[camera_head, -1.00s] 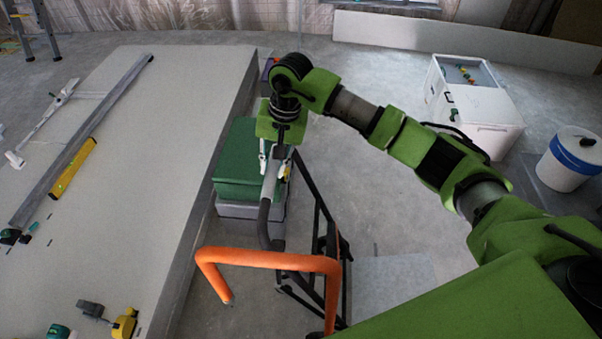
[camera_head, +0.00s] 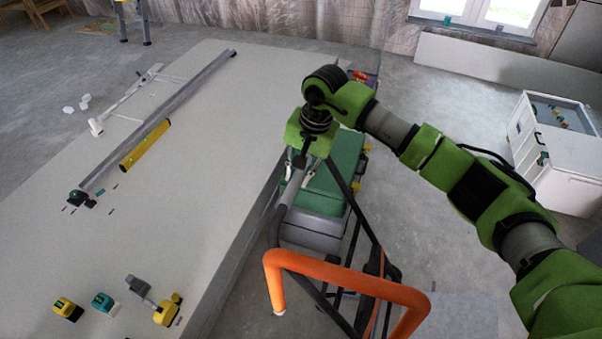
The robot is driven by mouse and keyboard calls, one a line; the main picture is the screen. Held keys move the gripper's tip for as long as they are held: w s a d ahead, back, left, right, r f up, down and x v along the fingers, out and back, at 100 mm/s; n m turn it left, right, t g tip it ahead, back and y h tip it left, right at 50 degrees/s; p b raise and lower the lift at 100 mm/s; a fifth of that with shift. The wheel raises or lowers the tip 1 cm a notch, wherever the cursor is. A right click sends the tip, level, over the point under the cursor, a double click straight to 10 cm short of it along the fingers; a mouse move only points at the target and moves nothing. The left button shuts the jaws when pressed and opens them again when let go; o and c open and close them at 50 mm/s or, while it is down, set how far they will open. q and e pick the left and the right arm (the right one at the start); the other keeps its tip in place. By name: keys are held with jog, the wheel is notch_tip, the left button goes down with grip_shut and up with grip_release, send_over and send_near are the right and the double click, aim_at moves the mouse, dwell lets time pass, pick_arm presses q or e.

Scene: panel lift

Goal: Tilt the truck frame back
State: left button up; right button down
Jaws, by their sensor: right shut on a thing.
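The truck frame (camera_head: 370,281) is a dark tubular frame with an orange bent tube (camera_head: 345,275) at its near end. It stands in the lower middle, right of the large pale panel table. My right gripper (camera_head: 303,172) is shut on the frame's grey-black handle bar (camera_head: 290,192), which slopes down to the left below it. The fingers are small and partly hidden by the wrist. The lower part of the frame is cut off by the bottom edge. My left gripper is not in view.
A green and grey case (camera_head: 328,190) stands on the floor just behind the frame. The table (camera_head: 185,215) holds a yellow level (camera_head: 146,145), a long metal bar and small tools. A white cabinet (camera_head: 555,165) stands at right. Floor between is clear.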

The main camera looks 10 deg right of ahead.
jog(key=shift+s+d+f, duration=0.1)
jog(key=shift+s+f, duration=0.2)
jog(key=shift+f, duration=0.35)
jog(key=c, duration=2)
grip_release()
jog(key=shift+o, duration=0.8)
jog(key=shift+w+f, duration=0.1)
jog(key=shift+w, duration=0.25)
jog(key=v, duration=1.2)
jog(key=shift+w, duration=0.1)
